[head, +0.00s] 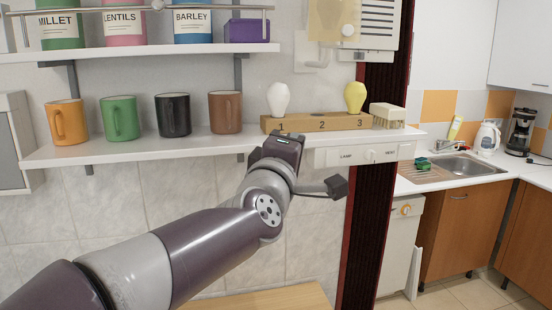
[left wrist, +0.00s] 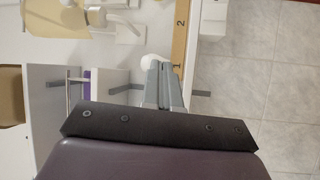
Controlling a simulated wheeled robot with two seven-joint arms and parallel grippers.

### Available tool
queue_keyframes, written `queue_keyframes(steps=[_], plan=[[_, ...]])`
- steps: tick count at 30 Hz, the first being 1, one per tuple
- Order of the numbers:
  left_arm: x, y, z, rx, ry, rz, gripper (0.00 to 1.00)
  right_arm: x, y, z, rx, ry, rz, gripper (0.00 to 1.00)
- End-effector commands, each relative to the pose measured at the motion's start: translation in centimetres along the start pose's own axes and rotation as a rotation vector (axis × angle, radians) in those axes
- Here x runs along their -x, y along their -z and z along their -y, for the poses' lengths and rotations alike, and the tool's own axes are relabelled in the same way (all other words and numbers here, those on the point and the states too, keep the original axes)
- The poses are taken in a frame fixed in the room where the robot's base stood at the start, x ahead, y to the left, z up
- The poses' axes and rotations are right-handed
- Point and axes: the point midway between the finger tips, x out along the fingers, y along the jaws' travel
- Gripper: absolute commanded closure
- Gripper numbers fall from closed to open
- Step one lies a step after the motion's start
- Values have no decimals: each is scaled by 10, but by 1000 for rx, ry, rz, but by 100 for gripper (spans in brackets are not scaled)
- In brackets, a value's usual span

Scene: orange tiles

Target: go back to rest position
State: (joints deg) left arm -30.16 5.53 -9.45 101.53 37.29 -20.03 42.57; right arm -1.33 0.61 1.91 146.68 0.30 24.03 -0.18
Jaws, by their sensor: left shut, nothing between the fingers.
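My left gripper (head: 283,145) reaches up in front of the lower shelf's front edge, just below slot 1 of the wooden stand (head: 341,122). The left wrist view shows its fingers (left wrist: 160,82) together with nothing between them. The head view hides its fingertips behind the gripper body. A white bulb (head: 279,97) stands in slot 1; in the left wrist view the white bulb (left wrist: 152,61) shows just past the fingertips, and I cannot tell whether they touch. A yellow bulb (head: 355,95) stands in slot 3. No bulb shows at slot 2. My right gripper is not in view.
Orange, green, black and brown mugs (head: 225,112) stand left of the stand on the lower shelf (head: 130,149). A panel (head: 362,155) marked LAMP hangs under its right part. The upper shelf (head: 150,51) holds labelled canisters and a purple box (head: 247,32). A sink counter (head: 410,187) is at right.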

Motion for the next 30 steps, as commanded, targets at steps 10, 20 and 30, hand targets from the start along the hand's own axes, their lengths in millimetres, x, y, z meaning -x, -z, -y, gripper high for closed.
queue_keyframes(steps=[10, 20, 30], plan=[[152, 0, 318, -936, 798, 743, 100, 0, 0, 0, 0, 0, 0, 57], [344, 48, 420, -909, 1244, 1148, 100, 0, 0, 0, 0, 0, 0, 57], [345, 60, 421, -872, 1270, 1097, 100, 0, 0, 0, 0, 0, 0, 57]])
